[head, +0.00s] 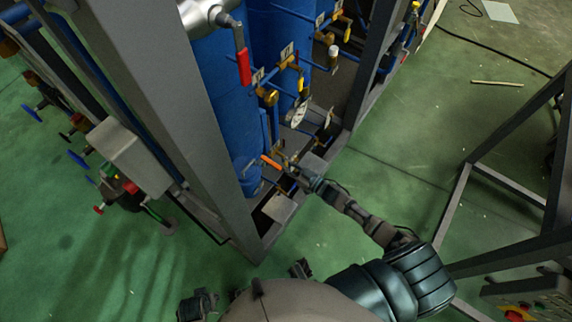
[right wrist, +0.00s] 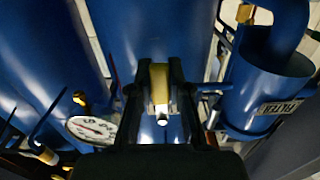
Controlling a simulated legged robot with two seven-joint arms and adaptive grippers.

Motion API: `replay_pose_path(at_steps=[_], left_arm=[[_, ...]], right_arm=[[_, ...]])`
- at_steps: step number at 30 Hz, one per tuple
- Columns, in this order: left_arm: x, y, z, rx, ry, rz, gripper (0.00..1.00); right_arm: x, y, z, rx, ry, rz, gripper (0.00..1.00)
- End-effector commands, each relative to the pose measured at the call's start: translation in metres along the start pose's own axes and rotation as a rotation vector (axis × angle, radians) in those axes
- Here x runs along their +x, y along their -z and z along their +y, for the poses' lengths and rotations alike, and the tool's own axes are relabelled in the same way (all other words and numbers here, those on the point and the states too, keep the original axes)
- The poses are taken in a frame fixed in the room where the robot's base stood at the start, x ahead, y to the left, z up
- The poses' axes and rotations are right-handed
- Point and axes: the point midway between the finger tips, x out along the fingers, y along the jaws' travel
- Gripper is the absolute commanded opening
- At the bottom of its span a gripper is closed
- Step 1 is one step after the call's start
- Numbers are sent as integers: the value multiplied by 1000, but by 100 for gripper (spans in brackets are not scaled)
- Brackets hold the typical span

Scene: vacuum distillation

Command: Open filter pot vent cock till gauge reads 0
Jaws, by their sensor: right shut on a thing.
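My right gripper (head: 287,168) reaches low between the blue vessels in the head view. In the right wrist view its two dark fingers (right wrist: 156,88) are shut on a yellow-brass vent cock piece (right wrist: 160,80). The cock's orange handle seems to show beside the fingers in the head view (head: 270,161). A round white gauge (right wrist: 92,128) with a reddish needle is at lower left in the wrist view; its reading is too small to tell. The blue filter pot (right wrist: 262,85) carries a partly legible label. A dark part at the bottom of the head view may be my left gripper; its jaws are unclear.
A grey frame post (head: 170,110) stands left of the vessels. A red-handled valve (head: 243,67) hangs above, and several brass valves and pipes crowd the bay. Green floor (head: 395,150) is open to the right, with a dark metal frame (head: 500,180) beyond.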

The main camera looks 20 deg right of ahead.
Motion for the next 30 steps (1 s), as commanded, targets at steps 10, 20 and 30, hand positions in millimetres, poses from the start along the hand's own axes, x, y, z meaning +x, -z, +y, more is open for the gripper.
replay_pose_path(at_steps=[10, 20, 30], left_arm=[[0, 0, 0, 0, -1, 0, 44], [-1, 0, -1, 0, 1, 1, 44], [-1, 0, 0, 0, 1, 1, 44]], right_arm=[[0, 1, 0, 2, 0, 4, 44], [-29, -1, 0, 2, 0, 0, 44], [-100, -2, 1, 4, 0, 0, 44]])
